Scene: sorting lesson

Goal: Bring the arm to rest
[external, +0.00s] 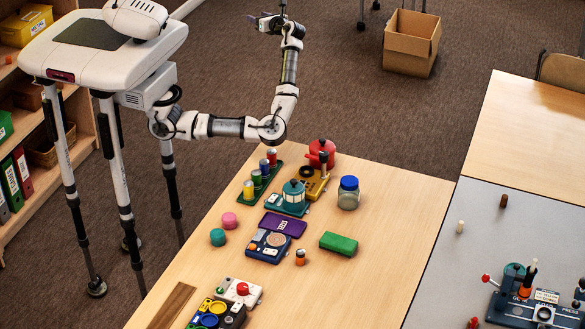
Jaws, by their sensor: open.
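My arm reaches out from the white robot body and bends upward at the elbow (272,129). My gripper (266,18) is at the top of the picture, raised high over the floor beyond the far end of the wooden table (290,290). It is open, and I see nothing held in it. It is small here, so its fingers are hard to make out. It is well apart from everything on the table.
Near the far end stand a red pot (321,152), a teal lantern-like item (293,192), a blue-lidded jar (348,193) and several cans. A green block (338,243) lies nearer. A cardboard box (411,43) sits on the floor. Shelves (50,150) stand left.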

